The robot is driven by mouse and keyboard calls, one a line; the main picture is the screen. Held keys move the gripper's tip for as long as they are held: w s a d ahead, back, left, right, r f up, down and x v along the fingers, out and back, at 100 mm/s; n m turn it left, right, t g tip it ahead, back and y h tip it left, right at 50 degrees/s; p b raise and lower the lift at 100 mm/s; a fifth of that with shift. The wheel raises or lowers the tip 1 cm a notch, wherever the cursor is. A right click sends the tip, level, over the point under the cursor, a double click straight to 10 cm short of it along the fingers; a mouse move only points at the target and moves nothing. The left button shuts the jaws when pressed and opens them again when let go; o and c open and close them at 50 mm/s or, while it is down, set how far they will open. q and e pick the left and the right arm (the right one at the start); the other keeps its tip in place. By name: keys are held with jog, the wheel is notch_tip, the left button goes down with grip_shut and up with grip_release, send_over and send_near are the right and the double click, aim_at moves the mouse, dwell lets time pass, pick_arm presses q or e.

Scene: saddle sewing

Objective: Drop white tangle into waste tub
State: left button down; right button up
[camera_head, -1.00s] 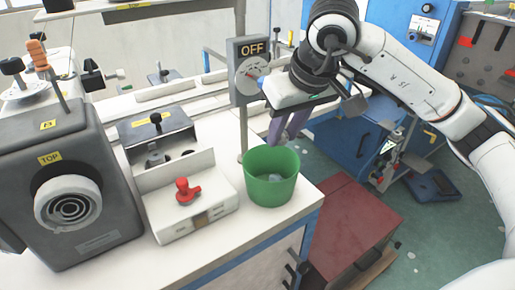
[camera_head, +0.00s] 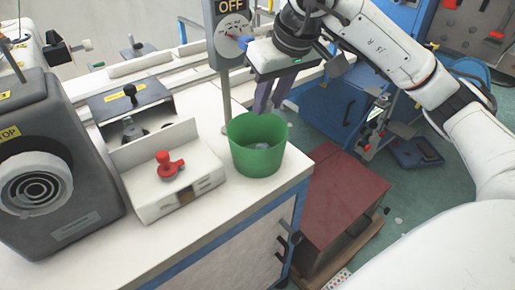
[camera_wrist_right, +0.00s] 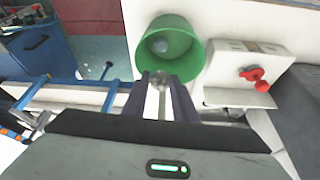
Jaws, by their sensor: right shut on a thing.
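The green waste tub (camera_head: 257,160) stands upright near the worktop's front right corner, with a small pale lump at its bottom. It also shows in the right wrist view (camera_wrist_right: 187,58), with the pale lump (camera_wrist_right: 160,45) inside. My right gripper (camera_head: 268,108) points down at the tub's back rim. In the right wrist view its fingers are shut on a small whitish tangle (camera_wrist_right: 159,80) at the tips, next to the tub's rim. The tangle is hard to make out in the head view. My left gripper is out of view.
A post with an OFF sign (camera_head: 230,30) stands close behind the tub. A white box with a red knob (camera_head: 168,165) is left of it. A grey machine (camera_head: 50,190) stands farther left. A dark red cabinet (camera_head: 340,200) is below the worktop's right edge.

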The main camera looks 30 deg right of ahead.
jog(key=o, duration=1.1)
jog(key=shift+r, duration=0.1)
jog(key=p+v, duration=0.1)
jog(key=v, duration=0.9)
jog(key=shift+s+r, duration=0.1)
